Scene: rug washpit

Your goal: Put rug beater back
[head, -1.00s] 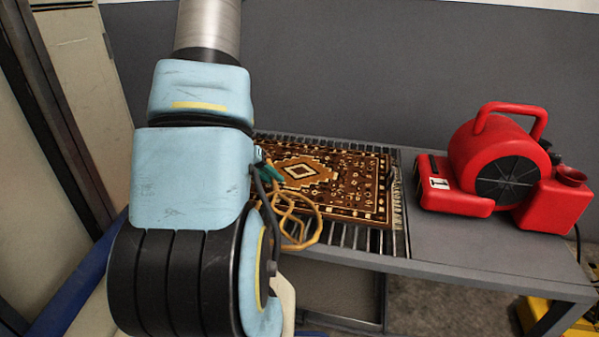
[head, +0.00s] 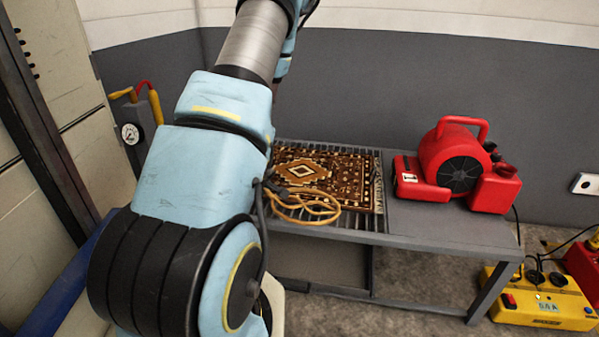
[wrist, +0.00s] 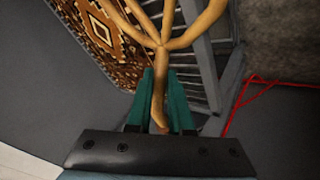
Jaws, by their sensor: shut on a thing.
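The rug beater (head: 312,211) is tan, with a looped head and a straight handle. In the head view its loops show over the front-left part of the patterned rug. In the wrist view the rug beater (wrist: 159,75) has its handle between the teal fingers of my gripper (wrist: 160,103), which is shut on it. Its loops point away from the gripper and run out of the top of the picture. My arm hides the gripper and the handle's end in the head view. I cannot tell the gap between the beater and the rug.
The rug (head: 333,176) lies on a slatted part of the grey bench (head: 425,222). A red blower (head: 455,165) stands on the bench's right end. A yellow machine (head: 540,298) is on the floor at right. A gauge (head: 131,133) is at left.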

